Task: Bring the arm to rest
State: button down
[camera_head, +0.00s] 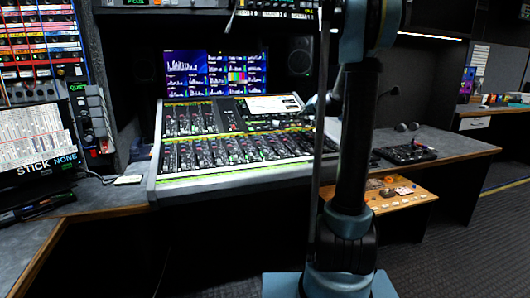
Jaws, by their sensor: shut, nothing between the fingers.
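My arm (350,150) stands upright in the right middle of the head camera view. It rises from a blue-grey base at the bottom and bends at a blue joint near the top edge. I cannot make out my gripper in this view. The arm hides the right end of the mixing console and part of the desk behind it.
A large mixing console (172,187) fills the middle, with a lit monitor (213,73) behind it. A small black control panel (404,154) lies on the right desk (457,143). A wooden shelf (416,197) with small items sits below. Carpet (475,245) at right is clear.

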jog(key=s+a+f+n+g+h, duration=0.1)
jog(key=s+a+f+n+g, duration=0.2)
jog(key=s, duration=1.2)
jog(key=s+a+f+g, duration=0.25)
jog(key=s+f, duration=0.25)
jog(key=s, duration=0.9)
jog(key=s+d+f+g+h, duration=0.1)
jog(key=s+f, duration=0.3)
jog(key=s, duration=0.4)
jog(key=s+d+f+g+h, duration=0.2)
jog(key=s+f, duration=0.3)
jog(key=s, duration=0.4)
jog(key=s+d+f+n+g+h, duration=0.1)
jog(key=s+d+f+g, duration=0.1)
jog(key=s+f, duration=0.3)
jog(key=s, duration=0.3)
jog(key=shift+s+d+f, duration=0.2)
jog(key=shift+s+d, duration=0.05)
jog(key=shift+d, duration=0.05)
jog(key=shift+w+d+f, duration=0.1)
jog(key=shift+w+f, duration=0.1)
jog(key=shift+w, duration=0.25)
